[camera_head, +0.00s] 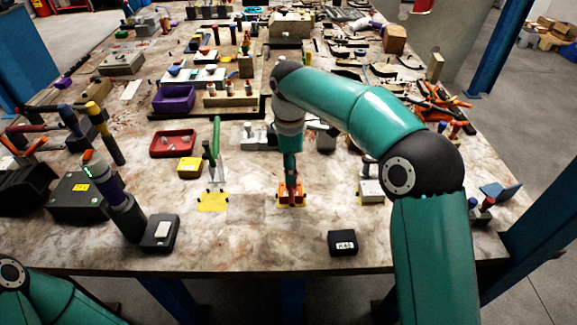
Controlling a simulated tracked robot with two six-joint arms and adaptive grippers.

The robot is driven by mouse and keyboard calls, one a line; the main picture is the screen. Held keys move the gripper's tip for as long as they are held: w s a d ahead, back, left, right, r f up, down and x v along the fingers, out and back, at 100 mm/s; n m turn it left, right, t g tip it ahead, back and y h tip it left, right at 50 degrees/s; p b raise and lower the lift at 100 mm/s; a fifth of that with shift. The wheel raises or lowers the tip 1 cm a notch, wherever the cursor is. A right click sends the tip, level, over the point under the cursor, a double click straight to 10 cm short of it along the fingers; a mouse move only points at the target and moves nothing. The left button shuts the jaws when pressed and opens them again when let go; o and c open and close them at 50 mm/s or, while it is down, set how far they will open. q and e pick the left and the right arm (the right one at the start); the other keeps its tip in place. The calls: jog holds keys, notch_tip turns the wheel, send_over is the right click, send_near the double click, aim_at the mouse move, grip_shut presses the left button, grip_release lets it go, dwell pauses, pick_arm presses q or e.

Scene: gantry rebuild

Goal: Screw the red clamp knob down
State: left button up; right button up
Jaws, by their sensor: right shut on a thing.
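My right arm comes in from the right and bends down to its gripper (291,176) in the middle of the table's near half. The right gripper is shut on a red-orange part, which I take to be the red clamp knob (291,190). It stands over a small yellow and orange plate (284,203) on the tabletop. The fingers hide much of the knob, and I cannot tell how far down it sits.
A green-handled clamp (216,140) stands left of the gripper by a yellow patch (213,202). A black labelled box (343,243) lies front right, a dark box (160,234) front left. A red tray (173,144) and purple bin (173,100) stand farther back. The front middle is clear.

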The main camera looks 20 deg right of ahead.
jog(key=shift+r+m+p, duration=0.2)
jog(key=shift+m+p, duration=0.5)
jog(key=shift+m, duration=0.2)
jog(key=shift+w+m, duration=0.1)
jog(key=shift+m, duration=0.5)
jog(key=shift+f+m+p, duration=0.15)
jog(key=shift+m+p, duration=0.25)
jog(key=shift+m, duration=0.2)
jog(key=o, duration=1)
notch_tip(320, 180, up, 12)
